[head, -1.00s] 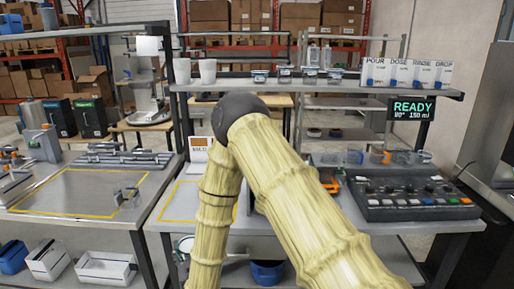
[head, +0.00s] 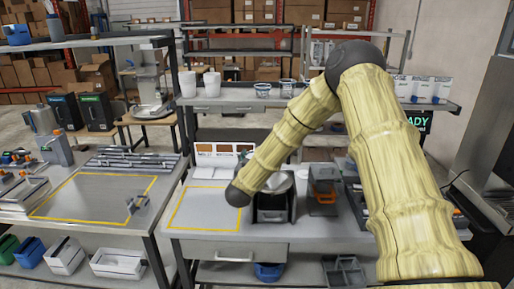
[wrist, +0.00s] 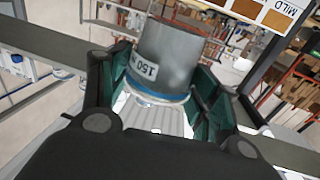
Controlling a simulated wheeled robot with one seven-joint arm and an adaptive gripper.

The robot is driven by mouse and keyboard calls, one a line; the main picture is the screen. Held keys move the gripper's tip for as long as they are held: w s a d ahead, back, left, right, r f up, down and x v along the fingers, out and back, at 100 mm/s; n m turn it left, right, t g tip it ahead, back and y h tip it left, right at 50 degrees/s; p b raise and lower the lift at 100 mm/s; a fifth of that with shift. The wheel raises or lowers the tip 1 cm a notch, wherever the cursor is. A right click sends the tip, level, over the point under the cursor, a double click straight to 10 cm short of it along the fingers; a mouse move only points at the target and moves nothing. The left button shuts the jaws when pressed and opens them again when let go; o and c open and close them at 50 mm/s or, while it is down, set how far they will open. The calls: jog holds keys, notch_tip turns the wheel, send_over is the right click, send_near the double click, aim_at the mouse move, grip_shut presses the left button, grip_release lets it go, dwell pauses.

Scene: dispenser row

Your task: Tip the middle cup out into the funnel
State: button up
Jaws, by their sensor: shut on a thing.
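In the wrist view my gripper (wrist: 162,90) has its dark green fingers closed on both sides of a grey cup (wrist: 168,52). The cup has a blue band and a white label, partly readable as 150, which appears upside down in this view. I cannot tell the cup's tilt or contents. In the head view my gripper is not clearly visible, as the arm's end lies low over the bench. A pale round thing (head: 279,182) shows beside the arm, above a black box-like unit (head: 272,207). I cannot tell whether it is the funnel.
A yellow-outlined area (head: 205,210) lies on the bench left of the black unit. An orange-marked dark unit (head: 323,190) stands to its right. White cups (head: 187,84) and small tubs (head: 262,90) stand on the shelf behind. Several label cards (head: 222,150) stand at the back.

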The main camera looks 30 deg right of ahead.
jog(key=shift+d+r, duration=0.55)
jog(key=shift+w+d+m, duration=0.1)
jog(key=shift+d+m, duration=0.15)
jog(key=shift+m, duration=0.05)
jog(key=shift+d+f+m+b, duration=0.2)
jog(key=shift+f+m+b, duration=0.2)
jog(key=shift+m+b, duration=0.65)
jog(key=shift+s+d+f+m+b, duration=0.1)
jog(key=shift+s+f+m+b, duration=0.1)
jog(key=shift+m+b, duration=0.7)
jog(key=shift+s+d+f+m+b, duration=0.1)
jog(key=shift+s+f+m+b, duration=0.05)
jog(key=shift+m+b, duration=0.7)
jog(key=shift+s+d+f+m+b, duration=0.25)
jog(key=shift+m+b, duration=0.8)
jog(key=shift+b, duration=0.3)
jog(key=shift+s+d+f+m+b, duration=0.1)
jog(key=shift+s+d+m+b, duration=0.15)
jog(key=shift+m+b, duration=0.95)
jog(key=shift+s+d+f+m+b, duration=0.15)
jog(key=shift+s+d+m+b, duration=0.15)
jog(key=shift+m+b, duration=0.85)
jog(key=shift+b, duration=0.5)
jog(key=shift+s+d+f+m+b, duration=0.25)
jog(key=shift+m+b, duration=0.4)
jog(key=shift+b, duration=0.35)
jog(key=shift+s+d+f+m+b, duration=0.15)
jog(key=shift+d+m+b, duration=0.1)
jog(key=shift+m+b, duration=0.6)
